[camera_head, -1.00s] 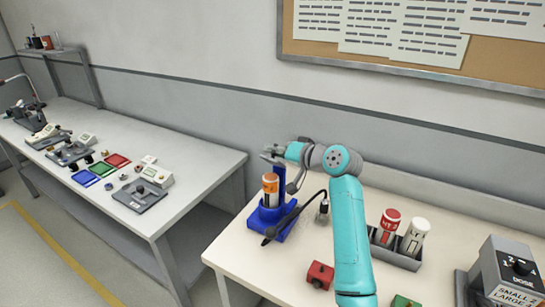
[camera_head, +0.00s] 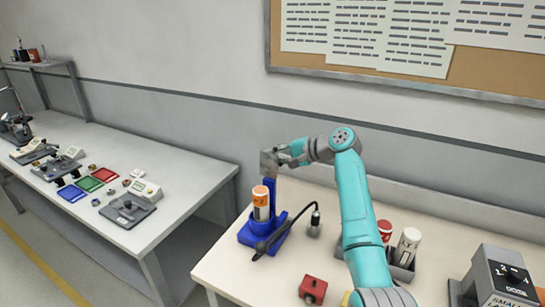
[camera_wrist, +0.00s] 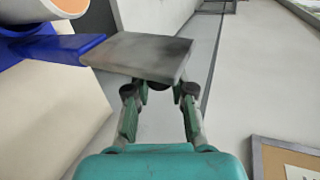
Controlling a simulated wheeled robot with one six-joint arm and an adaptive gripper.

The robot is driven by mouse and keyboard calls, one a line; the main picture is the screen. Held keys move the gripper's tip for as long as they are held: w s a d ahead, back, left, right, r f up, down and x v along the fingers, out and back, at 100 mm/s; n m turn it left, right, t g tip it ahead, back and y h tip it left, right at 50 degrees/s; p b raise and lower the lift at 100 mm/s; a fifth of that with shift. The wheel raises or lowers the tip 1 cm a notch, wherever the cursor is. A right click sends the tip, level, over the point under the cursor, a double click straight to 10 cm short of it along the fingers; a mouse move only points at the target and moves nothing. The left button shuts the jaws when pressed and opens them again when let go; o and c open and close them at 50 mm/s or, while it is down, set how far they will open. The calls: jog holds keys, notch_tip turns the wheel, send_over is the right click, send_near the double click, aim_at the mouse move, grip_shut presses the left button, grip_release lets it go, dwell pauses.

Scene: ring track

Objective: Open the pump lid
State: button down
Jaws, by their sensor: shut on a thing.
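The pump is a blue stand (camera_head: 262,235) at the back left of the near table. It holds an upright bottle (camera_head: 261,207) with an orange top and a white and dark body. A grey plate-like lid (camera_head: 268,163) sits at the top of the blue post, above the bottle and steeply tilted. My gripper (camera_head: 286,156) is shut on the lid's edge from the right. In the wrist view the lid (camera_wrist: 140,55) lies at the fingertips (camera_wrist: 160,90), with the blue post (camera_wrist: 85,48) and part of the bottle (camera_wrist: 30,12) at left.
A black hose with a nozzle (camera_head: 315,218) lies beside the stand. A red block (camera_head: 313,289) is at the front, and a rack with red-capped and white bottles (camera_head: 410,248) is at the right. A grey dose box (camera_head: 497,275) stands far right. Another table (camera_head: 190,165) is at left.

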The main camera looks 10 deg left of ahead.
jog(key=shift+w+d+f+m, duration=0.15)
jog(key=shift+w+f+m, duration=0.15)
jog(key=shift+m, duration=0.1)
dwell(0.3)
jog(key=c, duration=1)
grip_release()
jog(key=shift+c, duration=0.2)
jog(key=shift+d+r, duration=0.1)
jog(key=v, duration=1.1)
jog(key=shift+d, duration=0.4)
jog(key=shift+w+r, duration=0.1)
